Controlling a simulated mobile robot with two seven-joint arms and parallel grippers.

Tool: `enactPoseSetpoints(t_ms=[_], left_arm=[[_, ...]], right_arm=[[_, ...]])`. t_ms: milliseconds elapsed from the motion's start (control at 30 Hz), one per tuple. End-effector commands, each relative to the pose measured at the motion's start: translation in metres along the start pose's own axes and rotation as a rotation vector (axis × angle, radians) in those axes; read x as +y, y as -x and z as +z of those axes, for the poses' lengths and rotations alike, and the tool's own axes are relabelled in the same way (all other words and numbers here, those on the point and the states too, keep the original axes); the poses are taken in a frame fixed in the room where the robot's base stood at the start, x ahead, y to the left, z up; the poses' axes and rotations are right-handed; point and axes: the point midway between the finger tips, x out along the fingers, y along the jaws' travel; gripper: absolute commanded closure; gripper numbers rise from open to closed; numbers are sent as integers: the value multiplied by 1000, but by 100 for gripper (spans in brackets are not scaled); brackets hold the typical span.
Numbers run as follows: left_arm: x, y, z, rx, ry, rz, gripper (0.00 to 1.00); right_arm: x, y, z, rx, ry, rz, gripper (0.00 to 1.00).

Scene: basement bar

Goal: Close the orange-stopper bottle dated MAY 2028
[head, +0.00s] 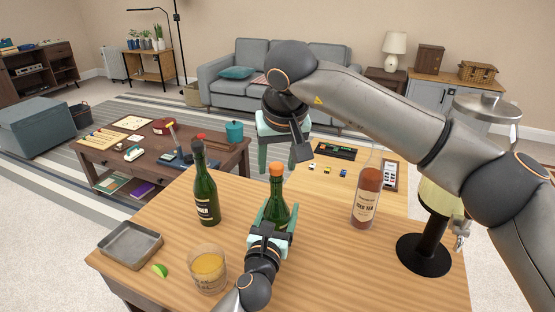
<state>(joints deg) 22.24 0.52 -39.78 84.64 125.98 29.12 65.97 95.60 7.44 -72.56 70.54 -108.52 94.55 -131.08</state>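A green bottle (277,206) with an orange stopper (277,169) at its neck stands upright on the wooden counter. Its label and any date are not readable, as my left gripper covers its lower front. My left gripper (273,222) comes in from the bottom, with its fingers on both sides of the bottle's body, closed around it. My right gripper (283,160) points down from above, just over and behind the stopper. Its fingers are apart, with a visible gap on each side of the stopper. I cannot tell how deep the stopper sits.
A glass with an amber drink (208,270), a lime wedge (160,271) and a metal tray (131,246) are at front left. A black-based dispenser (424,255) stands at right.

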Motion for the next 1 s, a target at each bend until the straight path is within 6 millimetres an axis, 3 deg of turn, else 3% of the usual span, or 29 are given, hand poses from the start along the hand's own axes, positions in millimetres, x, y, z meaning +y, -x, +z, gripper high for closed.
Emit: enactPoseSetpoints(t_ms=[100,467,800,1000], left_arm=[[0,0,-1,1,0,0,100],[0,0,-1,1,0,0,100],[0,0,-1,1,0,0,100],[0,0,-1,1,0,0,100]], right_arm=[[0,0,0,0,0,0,30],[0,10,-1,3,1,-1,30],[0,78,-1,4,0,0,30],[0,109,0,2,0,1,30]])
